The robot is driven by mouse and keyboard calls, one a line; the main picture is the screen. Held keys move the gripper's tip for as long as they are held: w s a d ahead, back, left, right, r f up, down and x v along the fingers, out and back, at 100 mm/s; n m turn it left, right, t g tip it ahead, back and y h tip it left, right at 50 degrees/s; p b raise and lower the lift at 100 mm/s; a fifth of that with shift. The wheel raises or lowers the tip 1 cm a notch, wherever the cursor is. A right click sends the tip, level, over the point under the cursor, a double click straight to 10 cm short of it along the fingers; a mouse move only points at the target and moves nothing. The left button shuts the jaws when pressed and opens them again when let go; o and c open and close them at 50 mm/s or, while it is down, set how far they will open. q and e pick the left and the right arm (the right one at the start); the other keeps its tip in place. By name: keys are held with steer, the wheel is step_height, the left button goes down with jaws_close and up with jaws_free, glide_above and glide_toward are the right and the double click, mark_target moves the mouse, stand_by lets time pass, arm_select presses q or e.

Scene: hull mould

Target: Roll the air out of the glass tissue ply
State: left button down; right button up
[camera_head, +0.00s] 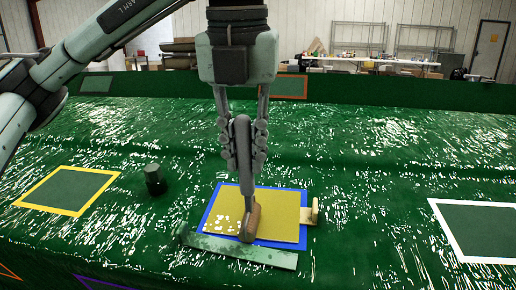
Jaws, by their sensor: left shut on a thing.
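The glass tissue ply (275,208) is a yellowish rectangle lying inside a blue outlined square (213,198) on the green mould (370,170). Pale, whitish spots (224,221) show on its lower left part. My left gripper (246,195) points down over the ply. It is shut on a brown, rounded handle-like piece (251,224), seemingly the roller, at the ply's lower middle. The gripper hides part of the ply, and I cannot tell exactly where the roller touches. My right gripper is not in view.
A grey-green strip (240,250) lies along the ply's near edge. A small tan piece (314,211) stands at its right edge. A dark cylinder (154,180) stands to the left.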

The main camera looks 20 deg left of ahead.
arm_select(q)
steer(key=s+a+p, duration=0.1)
steer(key=s+a, duration=0.1)
steer(key=a, duration=0.5)
steer(key=shift+a, duration=0.3)
stand_by(0.4)
step_height(320, 180, up, 7)
steer(key=s, duration=0.1)
steer(key=shift+d, duration=0.15)
stand_by(0.4)
steer(key=shift+f, duration=0.1)
stand_by(0.8)
